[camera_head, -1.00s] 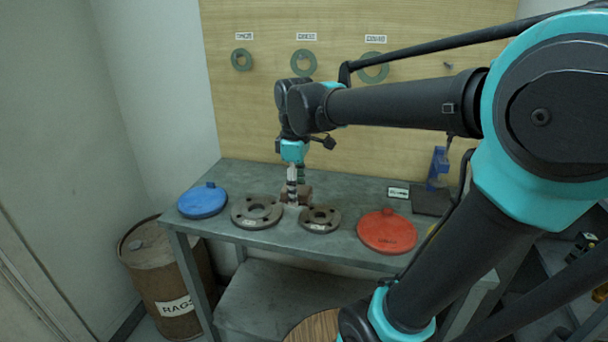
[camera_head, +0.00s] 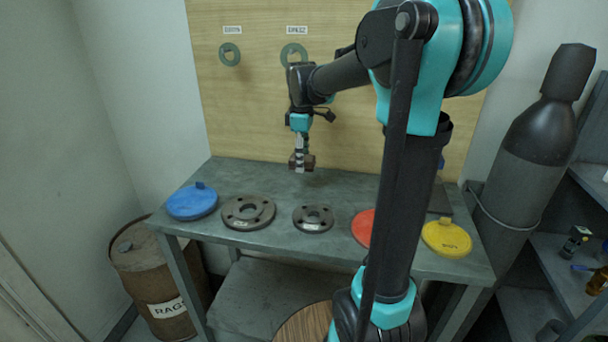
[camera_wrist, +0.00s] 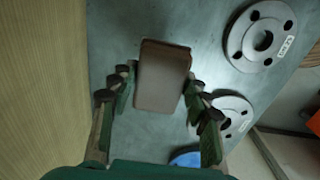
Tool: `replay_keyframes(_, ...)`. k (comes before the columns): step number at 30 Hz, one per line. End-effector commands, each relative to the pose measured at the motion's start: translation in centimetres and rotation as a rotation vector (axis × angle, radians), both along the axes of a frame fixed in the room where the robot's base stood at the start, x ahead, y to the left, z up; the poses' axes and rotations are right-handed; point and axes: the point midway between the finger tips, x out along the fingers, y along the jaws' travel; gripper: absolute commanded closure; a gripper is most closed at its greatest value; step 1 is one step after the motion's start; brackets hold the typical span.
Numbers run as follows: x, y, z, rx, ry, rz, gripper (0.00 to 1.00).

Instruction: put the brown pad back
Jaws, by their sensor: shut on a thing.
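The brown pad (camera_head: 301,161) is a small brown block. My gripper (camera_head: 301,163) is shut on it and holds it above the back part of the bench, in front of the wooden board. In the wrist view the pad (camera_wrist: 162,76) sits between the fingers of my gripper (camera_wrist: 158,90), with one finger on each side. The grey bench top (camera_wrist: 118,40) shows below it. The pad's underside is hidden.
On the bench (camera_head: 280,225) stand a blue lid (camera_head: 192,202), two grey flanges (camera_head: 248,212) (camera_head: 313,218), a red lid (camera_head: 362,228) and a yellow lid (camera_head: 447,238). Green rings (camera_head: 229,54) hang on the board (camera_head: 255,100). A rag drum (camera_head: 155,280) stands at left, a dark cylinder (camera_head: 530,150) at right.

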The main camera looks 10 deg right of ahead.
Motion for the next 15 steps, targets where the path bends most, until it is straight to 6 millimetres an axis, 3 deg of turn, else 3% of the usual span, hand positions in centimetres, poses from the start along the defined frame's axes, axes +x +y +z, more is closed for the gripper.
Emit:
replay_keyframes(3, 2.3, -1.0, 0.0, 0.000, 0.000, -0.003, 0.84)
replay_keyframes(6, 2.0, -0.8, -1.8, 0.000, 0.000, 0.000, 0.84)
replay_keyframes(15, 2.0, -0.8, -4.5, 0.000, 0.000, 0.000, 0.84)
